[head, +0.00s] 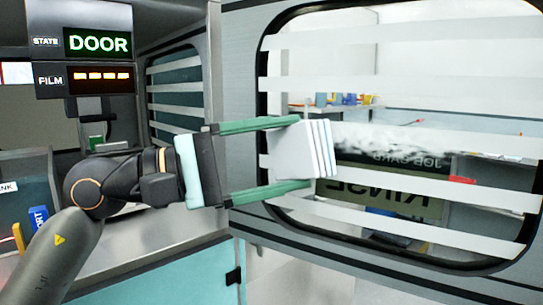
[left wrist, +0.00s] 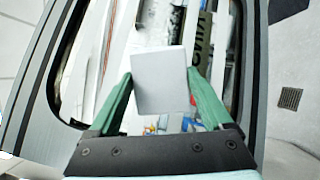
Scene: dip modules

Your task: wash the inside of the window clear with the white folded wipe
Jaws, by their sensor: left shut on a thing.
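The white folded wipe (head: 302,150) is held between the green fingers of my left gripper (head: 302,152), in front of the window. It also shows in the left wrist view (left wrist: 160,82) between the fingertips (left wrist: 160,88). The window (head: 400,215) has a dark rounded frame and pale horizontal stripes. A white, foamy-looking smear (head: 385,138) lies across its middle, right of the wipe. I cannot tell whether the wipe touches the glass. My right gripper is not in view.
At upper left, a display (head: 98,44) reads DOOR above a FILM row of lit bars. A smaller striped window (head: 175,85) is behind my arm. A teal-fronted counter (head: 170,275) runs below my gripper. Shelves with coloured items show through the window.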

